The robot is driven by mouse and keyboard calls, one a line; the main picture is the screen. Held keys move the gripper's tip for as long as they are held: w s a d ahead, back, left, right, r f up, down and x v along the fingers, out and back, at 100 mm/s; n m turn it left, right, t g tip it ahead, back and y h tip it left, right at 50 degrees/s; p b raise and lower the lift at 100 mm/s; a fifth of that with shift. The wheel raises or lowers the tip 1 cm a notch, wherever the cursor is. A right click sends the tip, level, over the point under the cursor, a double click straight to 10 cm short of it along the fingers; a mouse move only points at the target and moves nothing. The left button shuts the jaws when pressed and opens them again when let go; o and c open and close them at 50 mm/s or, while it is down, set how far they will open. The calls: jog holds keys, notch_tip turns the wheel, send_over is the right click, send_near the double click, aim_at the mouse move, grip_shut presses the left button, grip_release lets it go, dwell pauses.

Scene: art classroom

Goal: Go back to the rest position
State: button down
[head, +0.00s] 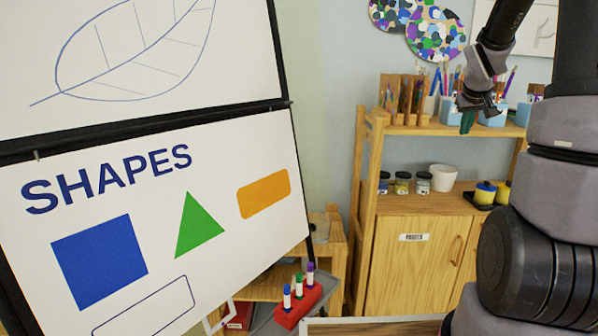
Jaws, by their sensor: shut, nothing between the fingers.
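My gripper (467,123) is at the upper right of the head view, pointing down at the end of my raised arm. Its fingers are shut and hold nothing. A small dark green patch shows at the fingertips. In the picture it overlaps the shelf top with its brushes; I cannot tell the gap between them. My grey and black arm links fill the right edge.
A whiteboard (215,270) with coloured shapes stands at left. A red marker holder (300,308) with several markers sits low in the middle. A wooden cabinet (416,265) with jars and a white pot (443,178) stands behind my arm. Paint palettes (436,33) hang above.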

jog(key=s+a+r+m+y, duration=0.1)
jog(key=s+a+r, duration=0.3)
jog(key=s+a, duration=0.7)
jog(key=s+a+r+m+y, duration=0.1)
jog(key=s+a+r+y, duration=0.3)
jog(key=s+a, duration=0.8)
jog(key=s, duration=0.4)
jog(key=shift+s+a+m, duration=0.3)
jog(key=shift+s+m, duration=0.1)
jog(key=shift+r, duration=0.1)
